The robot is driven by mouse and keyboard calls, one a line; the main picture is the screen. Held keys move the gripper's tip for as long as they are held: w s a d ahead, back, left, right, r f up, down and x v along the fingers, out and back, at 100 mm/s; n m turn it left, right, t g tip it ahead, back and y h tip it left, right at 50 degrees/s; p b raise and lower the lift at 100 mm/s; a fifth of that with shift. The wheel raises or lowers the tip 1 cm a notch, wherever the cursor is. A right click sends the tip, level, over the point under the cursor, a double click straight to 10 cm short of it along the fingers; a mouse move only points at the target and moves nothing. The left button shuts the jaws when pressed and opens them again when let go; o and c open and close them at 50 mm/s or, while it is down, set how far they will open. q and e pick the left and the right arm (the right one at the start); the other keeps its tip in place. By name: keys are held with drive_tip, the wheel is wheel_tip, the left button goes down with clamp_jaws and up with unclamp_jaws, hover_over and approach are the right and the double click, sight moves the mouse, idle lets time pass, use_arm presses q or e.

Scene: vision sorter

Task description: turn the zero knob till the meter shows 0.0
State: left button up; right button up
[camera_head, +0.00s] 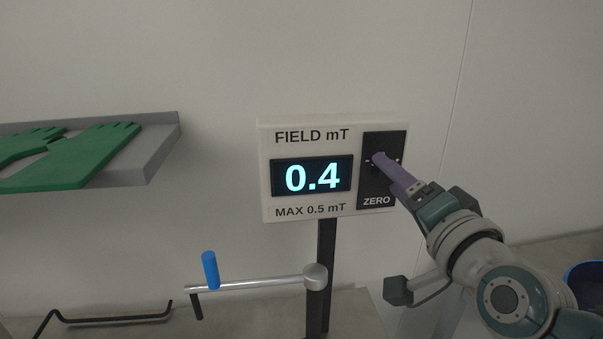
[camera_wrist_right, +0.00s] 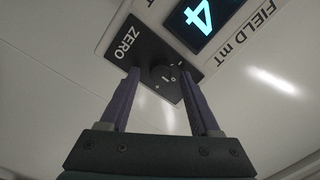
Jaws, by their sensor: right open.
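The meter (camera_head: 266,165) is a pale panel on a dark post, marked FIELD mT and MAX 0.5 mT. Its display (camera_head: 312,177) reads 0.4. The black ZERO plate (camera_head: 376,190) is on its right side. My right gripper (camera_head: 378,158) reaches the plate and hides most of the knob in the head view. In the right wrist view the dark round zero knob (camera_wrist_right: 168,74) shows between and beyond the purple fingers of my right gripper (camera_wrist_right: 162,85). The fingers are open; I cannot tell whether either touches the knob. My left gripper is not in view.
A grey shelf (camera_head: 163,150) with green gloves (camera_head: 85,160) is on the wall at left. A metal crank arm (camera_head: 260,284) with a blue handle (camera_head: 210,270) sticks out left below the meter. A black bent rod (camera_head: 110,318) lies lower left. A blue bin (camera_head: 588,280) is at far right.

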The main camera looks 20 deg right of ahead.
drive_tip(key=shift+c, duration=0.2)
clamp_jaws()
drive_tip(key=shift+n, duration=0.4)
drive_tip(key=shift+a+r+n+g+h+p, duration=0.1)
drive_tip(key=shift+n+g+h+p, duration=0.1)
drive_tip(key=shift+n+p, duration=1.4)
drive_tip(key=shift+r+n+g+h+p, duration=0.15)
drive_tip(key=shift+n+p, duration=0.4)
drive_tip(key=shift+n, duration=2.05)
drive_tip(key=shift+f, duration=0.15)
